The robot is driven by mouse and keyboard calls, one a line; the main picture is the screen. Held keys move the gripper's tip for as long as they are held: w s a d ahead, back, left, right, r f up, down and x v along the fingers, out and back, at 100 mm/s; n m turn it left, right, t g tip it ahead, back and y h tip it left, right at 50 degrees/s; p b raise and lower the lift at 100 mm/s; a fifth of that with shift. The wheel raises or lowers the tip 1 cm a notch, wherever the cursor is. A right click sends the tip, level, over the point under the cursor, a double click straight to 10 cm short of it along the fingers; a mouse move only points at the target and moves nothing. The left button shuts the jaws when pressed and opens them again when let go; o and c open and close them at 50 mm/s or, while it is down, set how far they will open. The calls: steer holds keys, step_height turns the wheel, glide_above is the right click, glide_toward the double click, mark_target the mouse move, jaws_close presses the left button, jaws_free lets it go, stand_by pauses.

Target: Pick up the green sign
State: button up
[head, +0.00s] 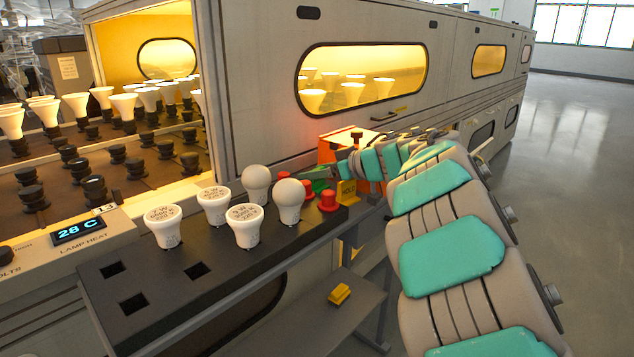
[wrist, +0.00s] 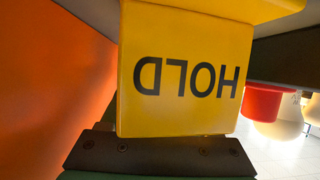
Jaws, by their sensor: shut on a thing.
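A small green piece, seemingly the green sign (head: 321,171), shows at the tip of my gripper (head: 334,170) in the head view, just above the far right end of the dark bench. My gripper is shut on it; my arm and gripper hide most of it. In the wrist view, a dark bar with screws lies across the bottom, with a thin dark green strip (wrist: 150,176) under it. A yellow block (wrist: 186,70) reading HOLD appears upside down behind that bar. In the head view this yellow block (head: 347,191) stands just below my gripper.
An orange box (head: 334,147) is close behind my gripper. Red caps (head: 328,200) and several white bulbs (head: 245,225) stand on the bench (head: 215,283). A yellow piece (head: 339,294) lies on the lower shelf. The large oven cabinet is behind; open floor is at right.

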steer(key=shift+c, duration=1.1)
